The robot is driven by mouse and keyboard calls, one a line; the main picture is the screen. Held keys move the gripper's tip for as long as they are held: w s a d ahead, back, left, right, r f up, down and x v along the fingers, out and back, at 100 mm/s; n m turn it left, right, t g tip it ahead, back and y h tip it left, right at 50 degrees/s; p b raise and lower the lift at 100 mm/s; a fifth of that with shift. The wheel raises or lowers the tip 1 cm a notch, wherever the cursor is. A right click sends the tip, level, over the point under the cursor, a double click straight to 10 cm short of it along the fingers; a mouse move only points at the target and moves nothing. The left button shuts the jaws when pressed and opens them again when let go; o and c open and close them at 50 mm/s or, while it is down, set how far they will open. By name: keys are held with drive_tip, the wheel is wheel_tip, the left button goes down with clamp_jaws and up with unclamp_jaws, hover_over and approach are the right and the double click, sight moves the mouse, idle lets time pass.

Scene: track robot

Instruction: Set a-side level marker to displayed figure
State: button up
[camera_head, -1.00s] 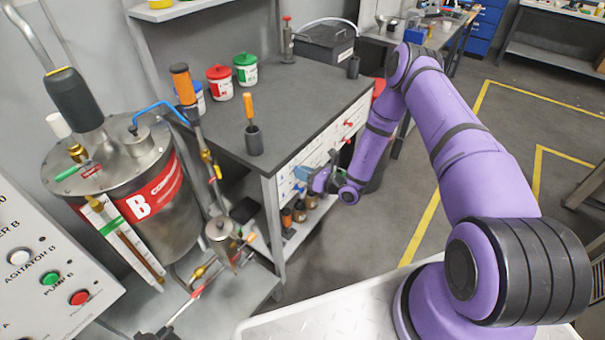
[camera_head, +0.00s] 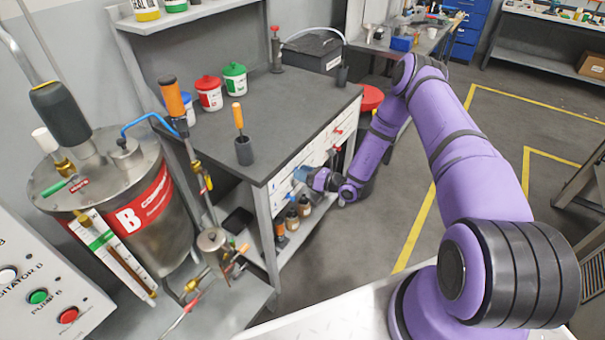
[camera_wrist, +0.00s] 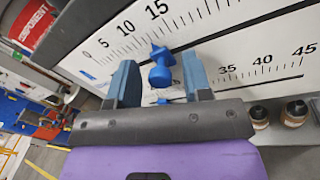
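A blue marker knob (camera_wrist: 160,68) sits on a white scale board (camera_wrist: 225,35) with black tick marks and numbers. In the wrist view it is close to the upper number row, right of the 10 and below the 15. My gripper (camera_wrist: 160,78) is open, with one blue finger on each side of the knob and visible gaps to both. In the head view my gripper (camera_head: 302,175) is at the front of the bench, by the white scale boards (camera_head: 285,187). A red marker (camera_head: 337,131) is on a board farther right. No displayed figure is readable.
The dark bench top (camera_head: 290,120) holds red (camera_head: 208,94) and green (camera_head: 234,79) lidded pots and a holder with an orange-handled tool (camera_head: 240,135). Several bottles (camera_head: 292,219) stand below the boards. Tank B (camera_head: 130,215) is at left. Floor right of the bench is clear.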

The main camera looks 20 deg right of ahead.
drive_tip(key=v, duration=1)
drive_tip(key=shift+s+d, duration=0.25)
drive_tip(key=s+a+r+n+g, duration=0.2)
drive_tip(key=a+r+n+g, duration=0.3)
drive_tip(key=r, duration=0.6)
drive_tip(key=s+a+r+n+g+h, duration=0.1)
drive_tip(key=s+r+n+g, duration=0.25)
drive_tip(key=r+n, duration=0.65)
drive_tip(key=s+a+r+n+g, duration=0.2)
drive_tip(key=r+n+g, duration=0.25)
drive_tip(key=r, duration=0.85)
drive_tip(key=s+d+r+n+t+h, duration=0.1)
drive_tip(key=s+r+n+t+h, duration=0.1)
drive_tip(key=s+r+n+h, duration=0.4)
drive_tip(key=s+d+r+n+t+h, duration=0.2)
drive_tip(key=s+r+n+h, duration=0.3)
drive_tip(key=s+r, duration=0.9)
drive_tip(key=s+n+t, duration=0.1)
drive_tip(key=s, duration=0.5)
drive_tip(key=shift+d+t+h, duration=0.15)
drive_tip(key=shift+t+h, duration=0.15)
drive_tip(key=shift+h, duration=0.1)
